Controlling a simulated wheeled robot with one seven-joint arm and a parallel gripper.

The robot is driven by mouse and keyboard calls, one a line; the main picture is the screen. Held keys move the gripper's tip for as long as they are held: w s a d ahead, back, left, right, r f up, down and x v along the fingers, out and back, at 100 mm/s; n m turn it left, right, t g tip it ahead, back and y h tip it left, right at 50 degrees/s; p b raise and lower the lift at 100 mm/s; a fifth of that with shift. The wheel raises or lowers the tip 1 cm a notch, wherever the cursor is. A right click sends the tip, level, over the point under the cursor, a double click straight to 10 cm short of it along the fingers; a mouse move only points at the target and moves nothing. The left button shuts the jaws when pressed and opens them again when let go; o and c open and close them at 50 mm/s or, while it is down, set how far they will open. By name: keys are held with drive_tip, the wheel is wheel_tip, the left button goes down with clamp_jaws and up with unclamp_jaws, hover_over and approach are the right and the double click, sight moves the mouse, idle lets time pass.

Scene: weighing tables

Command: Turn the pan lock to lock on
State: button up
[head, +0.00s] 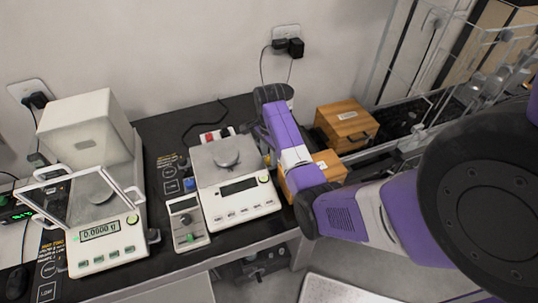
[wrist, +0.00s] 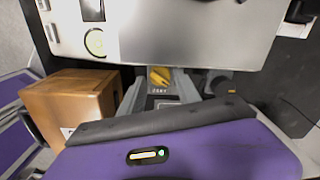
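A yellow knob (wrist: 160,77) shows in the wrist view, with a small marked plate just below it. It sits close to the edge of the silver and white balance (wrist: 200,35). My gripper (wrist: 178,80) is open, with its grey fingers apart and the knob between them, closer to the left finger. I cannot tell whether a finger touches it. In the head view the balance (head: 240,205) stands on the dark table, with a round pan on top. My purple arm reaches along its right side and hides most of the knob area. The lock marking is too small to read.
A wooden box (head: 347,122) stands right of my arm; another wooden box (wrist: 70,105) is close left of my gripper. A second balance (head: 105,240) with an open shield is farther left.

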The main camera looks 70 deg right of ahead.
sight(269, 157)
drive_tip(key=shift+f, duration=0.5)
drive_tip(key=shift+c, duration=0.2)
clamp_jaws()
drive_tip(key=shift+n, duration=0.8)
drive_tip(key=shift+o, duration=0.2)
unclamp_jaws()
drive_tip(key=shift+r+b, duration=0.6)
drive_tip(key=shift+r, duration=3.35)
